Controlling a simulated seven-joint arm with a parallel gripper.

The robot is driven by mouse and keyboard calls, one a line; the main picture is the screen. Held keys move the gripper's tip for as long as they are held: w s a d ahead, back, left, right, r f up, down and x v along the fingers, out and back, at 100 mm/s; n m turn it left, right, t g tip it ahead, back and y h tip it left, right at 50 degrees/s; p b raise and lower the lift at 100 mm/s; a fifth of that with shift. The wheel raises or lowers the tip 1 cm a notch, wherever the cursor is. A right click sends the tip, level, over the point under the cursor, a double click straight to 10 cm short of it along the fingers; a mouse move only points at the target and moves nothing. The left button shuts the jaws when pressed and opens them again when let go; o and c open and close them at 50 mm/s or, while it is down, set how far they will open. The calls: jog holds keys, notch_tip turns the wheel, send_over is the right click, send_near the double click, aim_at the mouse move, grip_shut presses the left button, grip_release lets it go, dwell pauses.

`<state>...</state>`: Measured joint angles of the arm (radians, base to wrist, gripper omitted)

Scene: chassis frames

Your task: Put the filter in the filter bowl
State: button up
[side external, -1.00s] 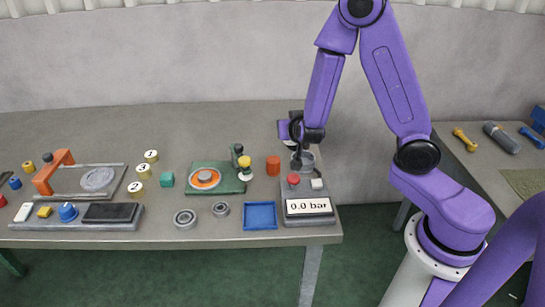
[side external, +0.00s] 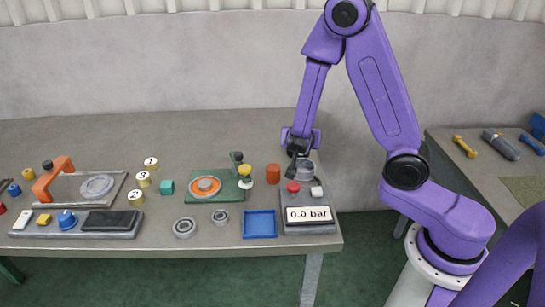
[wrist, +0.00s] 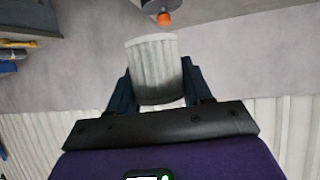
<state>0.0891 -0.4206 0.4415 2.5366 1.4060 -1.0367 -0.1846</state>
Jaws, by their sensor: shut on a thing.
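The filter is a pale grey pleated cylinder (wrist: 155,70) in the wrist view. My gripper (wrist: 158,92) is shut on it, with one dark finger at each side. In the side view my gripper (side external: 298,150) is low over the back of the gauge box, and I cannot make out the filter there. A grey round cup, which looks like the filter bowl (side external: 306,168), stands on that box, right at the gripper's tip. I cannot tell whether the filter is above the bowl or partly inside it.
The gauge box (side external: 309,226) carries a red button (side external: 293,187), and its display reads 0.0 bar. An orange cylinder (side external: 273,174) stands close at left. A blue tray (side external: 260,224) and a green plate (side external: 218,194) lie further left. The table behind is clear.

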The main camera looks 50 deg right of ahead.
jog(key=w+d+f, duration=0.2)
jog(key=w+f, duration=0.2)
jog(key=w, duration=0.4)
send_over(273, 161)
jog(key=s, duration=0.2)
jog(key=f, duration=0.3)
jog(key=shift+w+a+f, duration=0.1)
jog(key=shift+w+f, duration=0.1)
jog(key=shift+f, duration=0.1)
jog(key=shift+w+f, duration=0.55)
jog(key=shift+f, duration=0.05)
jog(key=shift+w+f, duration=0.2)
jog(key=shift+f, duration=0.7)
jog(key=shift+w+f, duration=0.15)
jog(key=shift+f, duration=0.7)
jog(key=shift+f, duration=0.1)
jog(key=o, duration=1)
jog(key=shift+f, duration=0.1)
jog(key=shift+o, duration=0.2)
